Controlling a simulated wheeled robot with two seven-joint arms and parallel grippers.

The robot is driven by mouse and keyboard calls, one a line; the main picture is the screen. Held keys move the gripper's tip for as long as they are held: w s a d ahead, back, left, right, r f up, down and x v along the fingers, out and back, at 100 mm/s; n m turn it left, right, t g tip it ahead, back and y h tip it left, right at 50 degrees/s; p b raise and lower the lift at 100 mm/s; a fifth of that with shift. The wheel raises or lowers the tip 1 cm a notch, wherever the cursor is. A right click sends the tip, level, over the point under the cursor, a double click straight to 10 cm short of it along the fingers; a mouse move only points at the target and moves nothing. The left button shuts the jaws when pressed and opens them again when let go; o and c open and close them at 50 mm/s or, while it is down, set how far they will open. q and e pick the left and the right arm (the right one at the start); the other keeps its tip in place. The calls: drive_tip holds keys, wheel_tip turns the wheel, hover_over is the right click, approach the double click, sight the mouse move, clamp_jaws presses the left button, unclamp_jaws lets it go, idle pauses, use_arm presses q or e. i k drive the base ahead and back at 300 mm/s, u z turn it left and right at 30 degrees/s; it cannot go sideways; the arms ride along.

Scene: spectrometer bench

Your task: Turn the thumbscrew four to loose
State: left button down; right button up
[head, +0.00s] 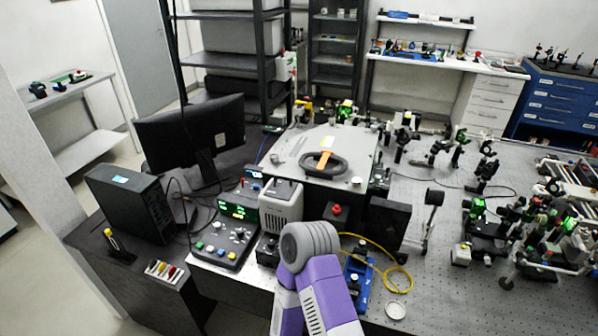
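A light grey lid plate (345,145) covers the instrument at the centre of the bench. It carries a black loop handle (325,165) with an orange strip across it. A small round knob, possibly a thumbscrew (356,181), sits at the plate's near right corner. Another small knob (275,158) sits near its left edge. I cannot tell which is thumbscrew four or whether either is loose. A purple and grey arm of mine rises from the bottom centre, in front of the bench. Neither gripper shows.
A control box (226,236) with green displays and a grey unit (281,207) stand left of centre. A black block (390,222) and a yellow cable (408,275) lie right of my arm. Optics (490,235) crowd the right. A monitor (190,137) stands left.

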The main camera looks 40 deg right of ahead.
sight(356, 181)
drive_tip(key=u, duration=1.35)
drive_tip(key=k, duration=1.25)
drive_tip(key=z, duration=1.6)
